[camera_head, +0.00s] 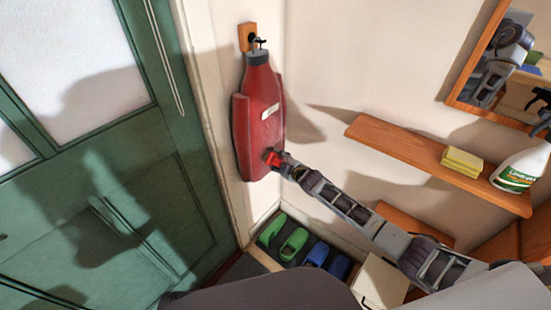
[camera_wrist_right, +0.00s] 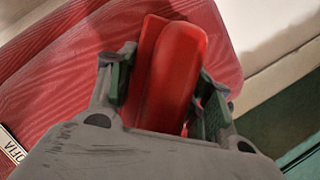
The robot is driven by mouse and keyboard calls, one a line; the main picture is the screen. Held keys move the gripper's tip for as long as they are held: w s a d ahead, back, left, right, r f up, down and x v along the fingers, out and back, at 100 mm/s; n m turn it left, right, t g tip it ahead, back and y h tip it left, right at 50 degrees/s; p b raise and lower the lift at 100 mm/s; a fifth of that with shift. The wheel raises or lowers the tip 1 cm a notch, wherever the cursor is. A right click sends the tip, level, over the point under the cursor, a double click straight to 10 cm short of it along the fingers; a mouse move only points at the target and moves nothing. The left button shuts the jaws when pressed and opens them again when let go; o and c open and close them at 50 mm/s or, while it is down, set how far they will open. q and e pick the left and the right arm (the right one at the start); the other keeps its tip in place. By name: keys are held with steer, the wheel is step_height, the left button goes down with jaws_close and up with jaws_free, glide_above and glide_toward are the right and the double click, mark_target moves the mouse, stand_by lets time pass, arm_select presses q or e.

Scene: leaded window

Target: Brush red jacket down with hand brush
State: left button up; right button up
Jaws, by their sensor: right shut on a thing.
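The red jacket (camera_head: 262,118) hangs from a hook on a wooden block on the wall, left of centre in the head view. It has a grey collar and a pale label, and it fills the upper left of the right wrist view (camera_wrist_right: 60,75). My right gripper (camera_head: 278,163) is at the jacket's lower right part. It is shut on a red hand brush (camera_wrist_right: 172,75), which lies between its two fingers in front of the jacket. The bristles are hidden, so I cannot tell whether they touch the cloth. My left gripper is not in view.
A wooden shelf (camera_head: 420,158) on the right holds a yellow sponge (camera_head: 462,162) and a spray bottle (camera_head: 522,165). A mirror (camera_head: 500,65) hangs above. Green slippers (camera_head: 292,243) and blue slippers (camera_head: 317,254) stand below the jacket. A green door (camera_head: 150,130) is at left.

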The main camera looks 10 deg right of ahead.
steer(key=shift+s+d+p, duration=0.65)
steer(key=shift+s+d, duration=0.05)
steer(key=shift+s, duration=0.2)
steer(key=shift+s+d+p, duration=0.65)
steer(key=shift+s, duration=0.25)
steer(key=shift+s+d+p, duration=0.95)
steer(key=shift+s, duration=0.25)
